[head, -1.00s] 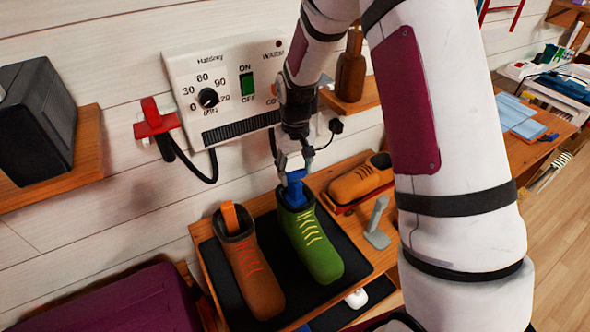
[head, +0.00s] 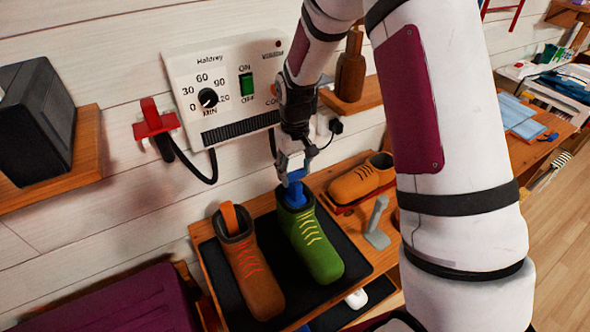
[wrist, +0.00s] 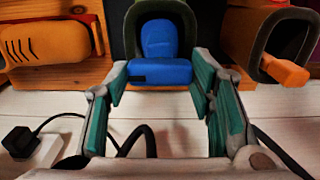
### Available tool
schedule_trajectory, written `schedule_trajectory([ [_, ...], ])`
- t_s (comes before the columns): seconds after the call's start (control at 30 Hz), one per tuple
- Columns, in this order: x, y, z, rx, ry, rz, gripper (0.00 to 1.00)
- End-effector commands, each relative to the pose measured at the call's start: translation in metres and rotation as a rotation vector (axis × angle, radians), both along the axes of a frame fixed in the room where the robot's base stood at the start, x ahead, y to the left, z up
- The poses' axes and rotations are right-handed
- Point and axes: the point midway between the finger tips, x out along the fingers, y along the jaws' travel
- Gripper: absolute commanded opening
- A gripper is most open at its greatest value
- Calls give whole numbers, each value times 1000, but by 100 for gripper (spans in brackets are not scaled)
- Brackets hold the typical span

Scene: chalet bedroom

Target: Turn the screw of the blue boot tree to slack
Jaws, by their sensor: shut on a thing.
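The blue boot tree (head: 296,192) stands in the green boot (head: 315,245), its top end sticking up out of the boot opening. My gripper (head: 296,168) reaches down to this blue end from above. In the wrist view the teal-padded fingers of my gripper (wrist: 159,80) lie on either side of the blue boot tree (wrist: 160,70), shut on its blue end. The contact and the screw's thread are hard to make out. A brown boot (head: 253,275) with an orange boot tree (head: 229,217) stands to the left.
Both boots stand on a black mat (head: 215,258) on a wooden shelf. An orange shoe (head: 362,182) and a grey stand (head: 377,225) are to the right. A wall control panel (head: 225,85), a red clip (head: 155,120) and a hanging black cable (head: 195,172) are close behind.

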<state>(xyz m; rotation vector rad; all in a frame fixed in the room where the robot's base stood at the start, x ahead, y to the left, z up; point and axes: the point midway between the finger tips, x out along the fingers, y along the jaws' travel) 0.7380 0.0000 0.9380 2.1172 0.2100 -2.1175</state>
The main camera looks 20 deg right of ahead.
Motion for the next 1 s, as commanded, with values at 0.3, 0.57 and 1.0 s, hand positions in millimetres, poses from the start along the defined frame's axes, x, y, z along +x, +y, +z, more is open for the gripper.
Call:
schedule_trajectory([
  [0.3,0,0,0,0,0,0,22],
  [0.57,0,0,0,0,0,0,22],
  [1.0,0,0,0,0,0,0,70],
])
